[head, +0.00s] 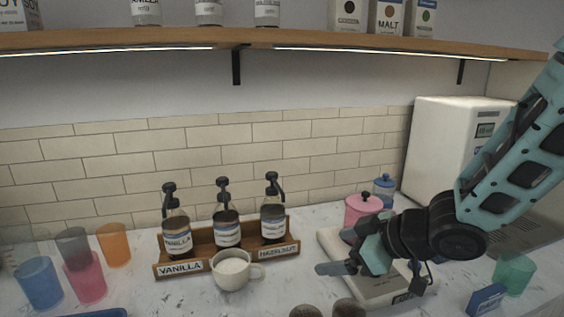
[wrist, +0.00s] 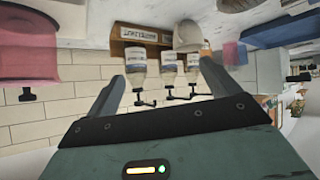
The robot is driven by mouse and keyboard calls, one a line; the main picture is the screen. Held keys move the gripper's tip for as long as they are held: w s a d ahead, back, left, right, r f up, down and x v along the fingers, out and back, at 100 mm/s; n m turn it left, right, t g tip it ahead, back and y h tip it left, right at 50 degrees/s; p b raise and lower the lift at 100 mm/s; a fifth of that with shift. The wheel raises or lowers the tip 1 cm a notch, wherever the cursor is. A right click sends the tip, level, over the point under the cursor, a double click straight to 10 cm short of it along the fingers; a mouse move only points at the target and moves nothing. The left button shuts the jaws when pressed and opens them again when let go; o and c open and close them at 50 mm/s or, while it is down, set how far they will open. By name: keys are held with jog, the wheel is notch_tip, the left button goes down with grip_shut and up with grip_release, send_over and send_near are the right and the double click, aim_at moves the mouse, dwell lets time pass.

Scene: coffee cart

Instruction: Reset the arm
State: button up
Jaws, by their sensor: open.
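My teal arm comes in from the right in the head view. My gripper (head: 340,254) points left over the right part of the counter, near a scale-like white device (head: 375,286). In the wrist view my gripper (wrist: 163,82) has its two dark fingers spread wide. Nothing is held between them. The wrist picture looks upside down, with the syrup bottles hanging between and beyond the fingers. My gripper is apart from the white cup (head: 232,272), which stands to its left in front of the rack and has pale contents.
A wooden rack (head: 220,246) holds three pump bottles. Colored cups (head: 85,280) stand at the left. A pink jar (head: 362,207) and a blue-lidded jar (head: 383,189) are behind my gripper. A white machine (head: 450,145) and a green cup (head: 513,272) are at the right. A shelf (head: 150,38) runs above.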

jog(key=s+f+m+h+b, duration=0.1)
jog(key=s, duration=0.1)
jog(key=s+d+f+m+g+h+b, duration=0.1)
jog(key=s+h, duration=0.1)
jog(key=s, duration=0.1)
jog(key=s+f+h+b, duration=0.1)
jog(key=s+h, duration=0.1)
jog(key=shift+s+d+f+m, duration=0.15)
jog(key=shift+d+f+m, duration=0.25)
jog(key=s+g+h+b, duration=0.1)
jog(key=s+g, duration=0.1)
jog(key=s, duration=0.6)
jog(key=s+d+f+m+g+h+b, duration=0.1)
jog(key=s+g+h, duration=0.1)
jog(key=s, duration=0.6)
jog(key=shift+d+f+g, duration=0.15)
jog(key=shift+f+g, duration=0.1)
jog(key=shift+g, duration=0.55)
